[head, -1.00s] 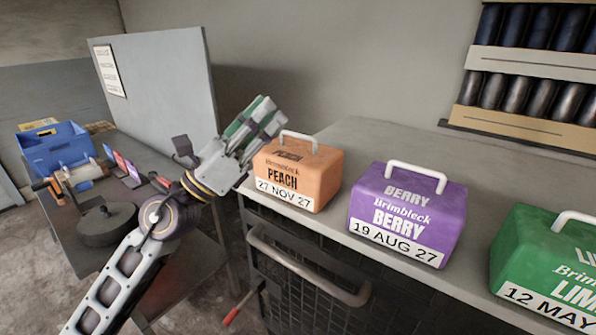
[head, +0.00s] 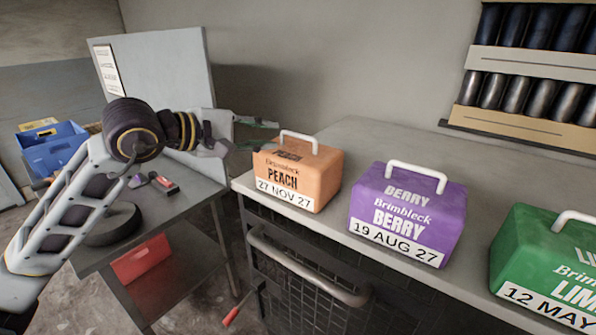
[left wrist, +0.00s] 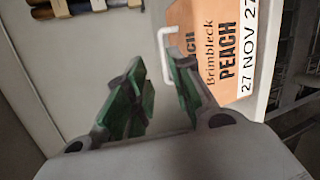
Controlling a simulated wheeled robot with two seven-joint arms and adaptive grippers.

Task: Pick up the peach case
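The peach case (head: 297,180) is an orange box with a white top handle, standing upright on the grey counter at the left end of a row of cases. Its front label reads 27 NOV 27. My left gripper (head: 262,134) is at the case's left, partly hidden behind my own wrist. In the left wrist view, the green fingers of the left gripper (left wrist: 158,88) stand apart with nothing between them, and the peach case (left wrist: 222,50) with its white handle lies just beyond the right finger. My right gripper is not in view.
A purple berry case (head: 408,215) and a green lime case (head: 548,265) stand to the right on the same counter (head: 375,140). A grey side table (head: 190,190) with a blue bin (head: 55,150) is at left, with an upright panel (head: 160,75) behind it.

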